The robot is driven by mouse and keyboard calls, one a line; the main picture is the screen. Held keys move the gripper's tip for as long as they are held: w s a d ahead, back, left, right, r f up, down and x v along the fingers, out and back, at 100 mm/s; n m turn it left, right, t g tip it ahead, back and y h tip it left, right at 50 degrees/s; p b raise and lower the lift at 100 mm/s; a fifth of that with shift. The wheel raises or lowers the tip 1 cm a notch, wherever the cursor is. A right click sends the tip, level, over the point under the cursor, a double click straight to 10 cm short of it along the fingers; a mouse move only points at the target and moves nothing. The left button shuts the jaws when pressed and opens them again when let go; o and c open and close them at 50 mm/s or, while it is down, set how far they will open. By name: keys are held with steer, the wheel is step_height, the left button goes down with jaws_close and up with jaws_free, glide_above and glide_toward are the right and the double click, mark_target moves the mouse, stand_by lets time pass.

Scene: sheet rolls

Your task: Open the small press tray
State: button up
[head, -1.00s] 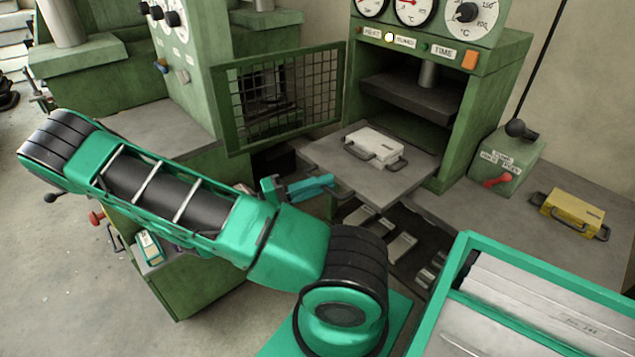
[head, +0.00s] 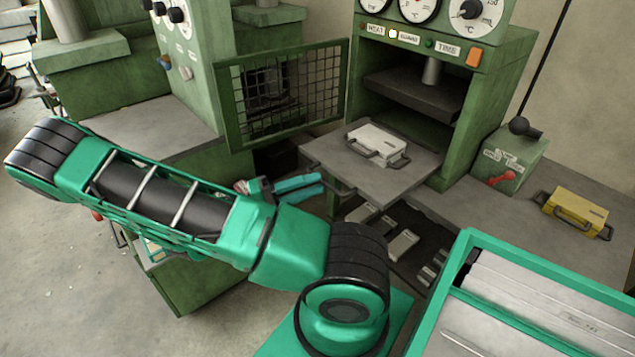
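The small press tray is a flat grey plate (head: 415,172) that sticks out of the green press's opening. A pale mould block (head: 378,146) with dark handles lies on it. A handle (head: 338,184) shows at the tray's front left edge. My gripper (head: 312,186) has teal fingers and is just left of that handle, with a small gap seeming to lie between them. The fingers overlap in this view, and their opening is not clear.
The mesh guard door (head: 290,95) stands swung open left of the press. Right of the tray are a green control box (head: 510,158) with a red lever and a yellow mould (head: 575,212). A teal-rimmed bin (head: 545,258) holds sheets at front right. Several moulds lie below the tray.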

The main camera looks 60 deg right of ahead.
steer(key=v, duration=0.7)
stand_by(0.5)
steer(key=s+a+r+n+t+y, duration=0.1)
steer(key=s+a+r+t+y, duration=0.4)
steer(key=s+r+t+y, duration=0.6)
steer(key=shift+s+r+n+t+y, duration=0.45)
steer(key=shift+r+y, duration=0.3)
steer(key=shift+y, duration=1.85)
steer(key=shift+w+a, duration=0.1)
steer(key=shift+w+f, duration=0.25)
steer(key=shift+w, duration=0.35)
